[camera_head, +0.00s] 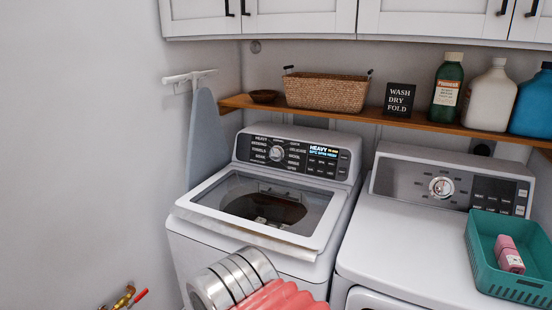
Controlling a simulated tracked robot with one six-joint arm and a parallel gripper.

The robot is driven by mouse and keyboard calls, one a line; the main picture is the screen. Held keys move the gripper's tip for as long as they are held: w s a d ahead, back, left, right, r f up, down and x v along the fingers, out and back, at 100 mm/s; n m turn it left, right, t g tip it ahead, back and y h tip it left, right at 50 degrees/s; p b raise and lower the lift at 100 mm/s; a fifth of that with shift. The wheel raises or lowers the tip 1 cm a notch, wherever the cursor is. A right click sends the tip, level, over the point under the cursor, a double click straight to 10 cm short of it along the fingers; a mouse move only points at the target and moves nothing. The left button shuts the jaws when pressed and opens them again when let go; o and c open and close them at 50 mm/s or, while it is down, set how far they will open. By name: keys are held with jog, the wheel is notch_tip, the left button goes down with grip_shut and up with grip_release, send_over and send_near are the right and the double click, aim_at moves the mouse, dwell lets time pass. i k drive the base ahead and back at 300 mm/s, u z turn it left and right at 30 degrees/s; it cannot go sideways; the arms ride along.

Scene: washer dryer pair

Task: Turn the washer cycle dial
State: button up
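The washer (190,232) is the white top-loader on the left, with its glass lid (240,187) shut over a dark drum. Its cycle dial (277,153) is a small round silver knob on the dark control panel (310,161) at the back, with cycle names on both sides and a lit display to the right. Nothing touches the dial. Silver and red ribbed parts, seemingly of my arm, show at the bottom centre in front of the washer, well below the dial. My gripper's fingers cannot be made out.
The dryer (400,239) stands close on the right, with its own dial (441,187) and a teal basket (481,262) holding a pink item. A wooden shelf (414,122) above holds a wicker basket (328,93), a sign and bottles. An ironing board (203,135) hangs left of the washer.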

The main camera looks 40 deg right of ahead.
aim_at(275, 154)
jog(key=u, duration=0.05)
jog(key=i, duration=1)
jog(key=z, duration=0.05)
